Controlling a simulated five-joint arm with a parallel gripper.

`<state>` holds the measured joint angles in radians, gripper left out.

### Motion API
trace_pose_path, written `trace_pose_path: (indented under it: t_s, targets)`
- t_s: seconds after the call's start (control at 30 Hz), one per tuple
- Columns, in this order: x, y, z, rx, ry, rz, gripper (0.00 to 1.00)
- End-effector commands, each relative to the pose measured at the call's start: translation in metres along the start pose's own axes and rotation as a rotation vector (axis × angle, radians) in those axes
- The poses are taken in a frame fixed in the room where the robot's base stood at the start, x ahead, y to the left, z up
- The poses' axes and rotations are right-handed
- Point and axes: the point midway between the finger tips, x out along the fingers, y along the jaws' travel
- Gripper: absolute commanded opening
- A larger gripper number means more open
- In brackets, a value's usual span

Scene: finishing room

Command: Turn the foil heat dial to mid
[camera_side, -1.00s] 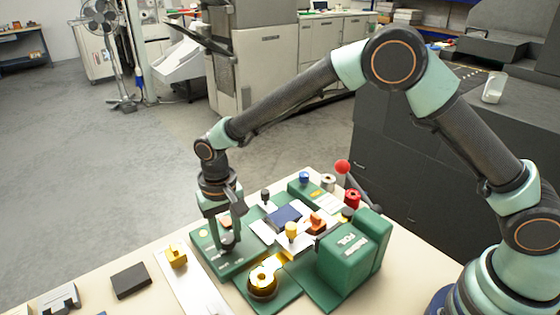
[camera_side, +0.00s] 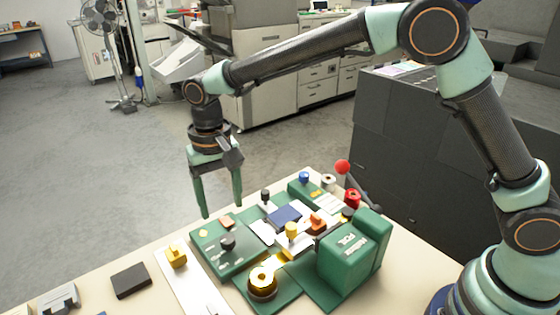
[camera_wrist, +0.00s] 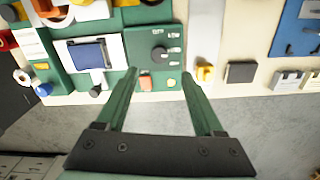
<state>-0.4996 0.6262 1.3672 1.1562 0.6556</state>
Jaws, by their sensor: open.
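The foil heat dial (camera_side: 227,243) is a dark round knob on a flat green panel (camera_side: 213,262) with small pale markings around it. In the wrist view the dial (camera_wrist: 160,56) shows ahead of the fingertips, with pale labels at its edge that are too small to read surely. I cannot tell exactly where its pointer stands. My gripper (camera_side: 222,211) is open and empty, pointing down, above and behind the dial and apart from it. In the wrist view my gripper (camera_wrist: 159,74) has its two green fingers spread wide.
The green foil unit (camera_side: 346,256), a gold foil roll (camera_side: 263,281) and a red-ball lever (camera_side: 342,167) stand right of the panel. A yellow piece (camera_side: 176,256) and a dark block (camera_side: 131,280) lie to the left. The air around my gripper is clear.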

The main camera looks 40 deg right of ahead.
Motion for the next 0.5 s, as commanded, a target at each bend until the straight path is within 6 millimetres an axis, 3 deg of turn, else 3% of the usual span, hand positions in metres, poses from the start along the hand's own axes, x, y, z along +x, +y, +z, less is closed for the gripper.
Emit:
trace_pose_path:
  t_s: [0.2,0.5]
  targets:
    - [-0.022,0.000,0.000,0.000,0.001,-0.001,0.69]
    - [-0.026,0.000,0.000,0.000,0.000,0.000,0.69]
